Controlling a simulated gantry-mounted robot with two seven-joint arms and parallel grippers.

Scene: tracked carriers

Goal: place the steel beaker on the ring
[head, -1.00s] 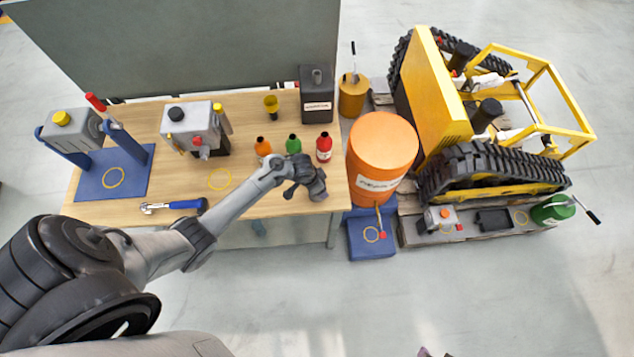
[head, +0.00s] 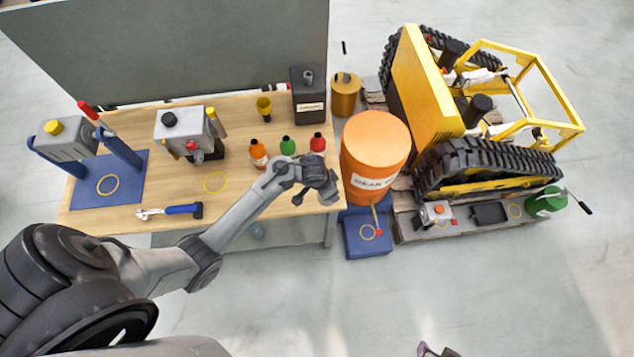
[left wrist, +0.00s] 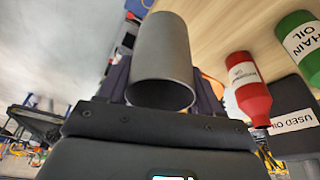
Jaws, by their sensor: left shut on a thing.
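The steel beaker (left wrist: 165,45) is a plain grey cylinder with its open mouth towards the camera in the left wrist view. My left gripper (left wrist: 163,88) is shut around it. In the head view my left gripper (head: 320,186) is at the workbench's front right corner, and the beaker cannot be made out there. A small dark shape at the bottom edge may be my right gripper (head: 435,350).
Orange, green and red bottles (head: 317,143) stand just behind my left gripper. A large orange drum (head: 375,150) is close to its right. A blue-handled hammer (head: 170,210) lies at the bench's front edge. The tracked carrier (head: 480,110) stands at the right.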

